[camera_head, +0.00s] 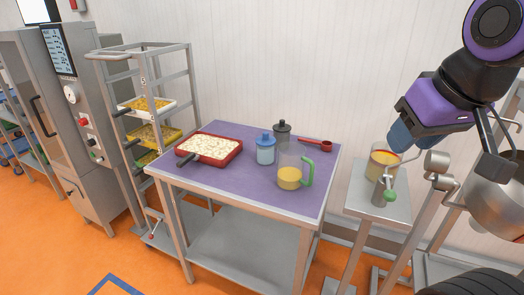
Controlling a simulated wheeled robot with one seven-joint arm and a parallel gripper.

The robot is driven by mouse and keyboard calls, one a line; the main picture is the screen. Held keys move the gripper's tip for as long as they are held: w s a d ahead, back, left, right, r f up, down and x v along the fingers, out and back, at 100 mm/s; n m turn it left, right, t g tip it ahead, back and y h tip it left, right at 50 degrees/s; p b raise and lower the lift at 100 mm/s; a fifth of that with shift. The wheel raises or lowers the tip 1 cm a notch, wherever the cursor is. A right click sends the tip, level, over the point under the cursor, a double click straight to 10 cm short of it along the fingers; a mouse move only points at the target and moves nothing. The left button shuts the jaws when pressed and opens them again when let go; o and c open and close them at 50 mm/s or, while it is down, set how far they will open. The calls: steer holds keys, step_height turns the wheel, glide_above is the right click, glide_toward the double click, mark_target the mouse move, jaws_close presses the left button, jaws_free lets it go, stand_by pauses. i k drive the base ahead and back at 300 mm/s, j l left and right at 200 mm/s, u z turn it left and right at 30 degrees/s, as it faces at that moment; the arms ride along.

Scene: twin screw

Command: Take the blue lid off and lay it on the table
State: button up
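A small jar (266,154) stands upright on the purple table top (232,190), right of its middle. Its blue lid (265,138), with a small knob, sits on top of it. My arm's purple and black end hangs at the upper right, apart from the jar and well to its right. My gripper (448,146) shows there only in part, above the small side stand. I cannot tell whether its fingers are open or shut. Nothing touches the blue lid.
Close to the jar stand a dark-lidded jar (282,131) behind and a clear jug (290,177) with yellow contents in front. A red tray (222,160) lies left and a red scoop (319,143) right. The table's front left is clear. A shelf rack (140,85) stands left.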

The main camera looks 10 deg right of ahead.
mark_target(264, 140)
steer(key=i+j, duration=0.15)
steer(key=i, duration=0.3)
steer(key=i+j+z, duration=0.1)
steer(key=i, duration=0.4)
